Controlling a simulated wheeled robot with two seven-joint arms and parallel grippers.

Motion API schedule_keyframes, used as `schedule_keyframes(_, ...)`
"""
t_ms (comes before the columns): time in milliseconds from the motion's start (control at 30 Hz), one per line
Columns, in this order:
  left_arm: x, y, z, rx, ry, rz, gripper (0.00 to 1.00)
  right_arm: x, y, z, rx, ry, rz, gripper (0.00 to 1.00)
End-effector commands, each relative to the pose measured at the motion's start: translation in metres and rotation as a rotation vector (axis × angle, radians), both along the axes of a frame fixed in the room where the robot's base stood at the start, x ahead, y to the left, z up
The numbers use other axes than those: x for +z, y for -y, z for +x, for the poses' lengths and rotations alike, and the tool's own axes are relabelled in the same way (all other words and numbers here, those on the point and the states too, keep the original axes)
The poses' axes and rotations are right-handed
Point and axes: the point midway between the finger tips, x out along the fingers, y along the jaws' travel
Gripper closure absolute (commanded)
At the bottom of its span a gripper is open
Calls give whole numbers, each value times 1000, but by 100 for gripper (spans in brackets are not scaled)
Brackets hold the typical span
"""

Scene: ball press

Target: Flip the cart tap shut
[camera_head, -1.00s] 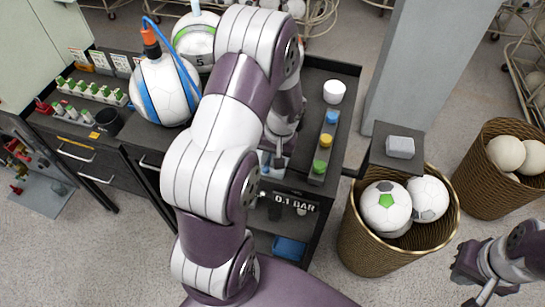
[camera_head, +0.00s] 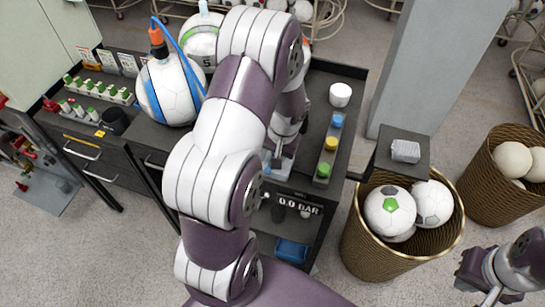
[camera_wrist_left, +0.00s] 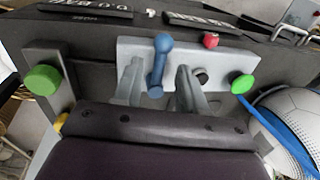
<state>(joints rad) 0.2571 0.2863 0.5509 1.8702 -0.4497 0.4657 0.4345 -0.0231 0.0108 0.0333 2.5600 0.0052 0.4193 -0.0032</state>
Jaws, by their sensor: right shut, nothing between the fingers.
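A blue lever with a round knob (camera_wrist_left: 162,46), which looks like the cart tap, stands on a light grey panel (camera_wrist_left: 222,60) in the left wrist view. My left gripper (camera_wrist_left: 159,72) is open, with a finger on each side of the lever; I cannot tell whether either touches it. In the head view my left arm covers much of the cart (camera_head: 335,70), and its gripper is mostly hidden near the cart's front edge. The cart's display (camera_head: 298,206) reads 0.0 BAR. My right gripper (camera_head: 472,285) is shut and empty at the lower right.
Red (camera_wrist_left: 211,40) and green (camera_wrist_left: 242,84) knobs sit right of the lever. Blue, yellow and green buttons (camera_head: 330,143) line the cart's right side. A ball with a blue band (camera_head: 170,92) stands left of my arm. A ball basket (camera_head: 385,262) stands right of the cart.

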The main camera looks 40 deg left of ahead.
Motion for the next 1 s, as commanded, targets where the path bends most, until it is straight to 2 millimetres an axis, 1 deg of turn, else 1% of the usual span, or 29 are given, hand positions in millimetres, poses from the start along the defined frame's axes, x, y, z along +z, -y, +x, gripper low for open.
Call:
schedule_keyframes(233, -2, 1, -3, 2, -8, -2, 60, -1, 0, 0, 0, 0, 0, 100)
schedule_keyframes(333, 7, 3, -2, 2, -6, -1, 60, -4, 0, 0, 0, 0, 0, 100)
schedule_keyframes(433, 28, 7, 0, 2, -3, -1, 60, -9, 0, 0, 0, 0, 0, 100)
schedule_keyframes(600, 75, 16, 2, 0, 1, -2, 60, -19, 0, 0, 0, 0, 0, 100)
schedule_keyframes(700, 97, 20, 3, 0, -1, -1, 60, -23, 0, 0, 0, 0, 0, 100)
schedule_keyframes(833, 116, 24, 4, 1, -4, -1, 60, -26, 0, 0, 0, 0, 0, 100)
schedule_keyframes(900, 121, 24, 4, 1, -4, -1, 60, -26, 0, 0, 0, 0, 0, 100)
schedule_keyframes(1000, 123, 25, 4, 1, -6, -2, 60, -26, 0, 0, 0, 0, 0, 100)
